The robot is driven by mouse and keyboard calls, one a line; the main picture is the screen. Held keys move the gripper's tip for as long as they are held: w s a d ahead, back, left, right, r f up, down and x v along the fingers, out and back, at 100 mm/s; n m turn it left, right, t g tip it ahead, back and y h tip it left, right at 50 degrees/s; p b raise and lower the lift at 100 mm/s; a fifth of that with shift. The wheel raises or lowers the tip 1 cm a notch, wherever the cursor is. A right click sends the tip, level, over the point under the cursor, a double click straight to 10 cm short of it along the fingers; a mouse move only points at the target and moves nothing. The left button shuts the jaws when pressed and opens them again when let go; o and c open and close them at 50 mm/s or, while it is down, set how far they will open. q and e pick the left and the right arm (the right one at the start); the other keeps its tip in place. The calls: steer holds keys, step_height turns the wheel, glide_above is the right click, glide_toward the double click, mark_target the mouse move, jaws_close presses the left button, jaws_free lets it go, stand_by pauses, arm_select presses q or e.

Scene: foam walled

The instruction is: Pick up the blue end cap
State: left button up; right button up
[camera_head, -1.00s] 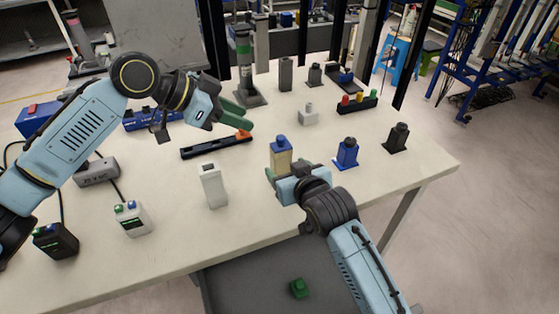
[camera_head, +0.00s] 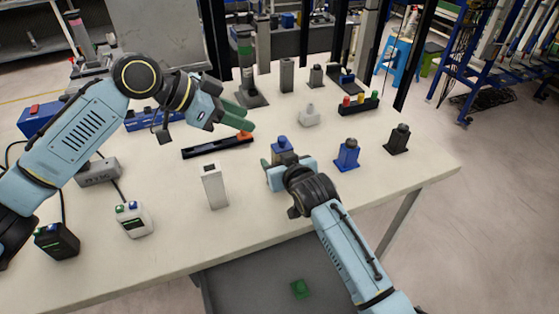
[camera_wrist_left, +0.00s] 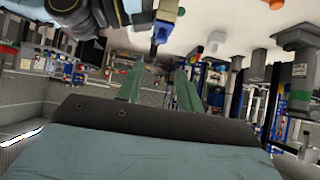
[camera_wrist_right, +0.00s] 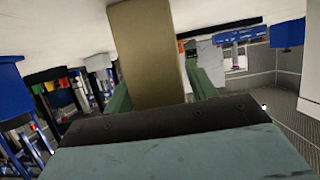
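A tan block with a blue cap (camera_head: 281,143) on top stands upright on the table. My left gripper (camera_head: 242,114) is open and empty above the table's back left.
A white-grey upright block (camera_head: 214,186) stands left of my right gripper. A black rail with an orange end (camera_head: 217,146) lies behind it. A dark grey piece (camera_head: 398,138) stands further right. The front right of the tabletop (camera_head: 400,175) is clear.

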steer(key=c, duration=0.7)
arm_select(q)
steer(key=shift+o, duration=1.1)
steer(key=shift+d, duration=0.15)
arm_select(e)
steer(key=shift+c, duration=0.6)
arm_select(q)
steer(key=n+g+y, duration=0.2)
steer(key=n+y, duration=0.7)
glide_toward(282, 138)
step_height(282, 138, down, 3)
steer(key=shift+w, duration=0.2)
steer(key=shift+g, duration=0.3)
steer(key=shift+w+d+f, duration=0.1)
steer(key=shift+w+f, duration=0.05)
steer(key=shift+f, duration=0.85)
steer(key=shift+w+d+f, duration=0.1)
steer(key=shift+w+f, duration=0.05)
steer(key=shift+f, duration=0.8)
steer(key=shift+w+d+f, duration=0.1)
steer(key=shift+w+f, duration=0.1)
steer(key=shift+f, duration=0.8)
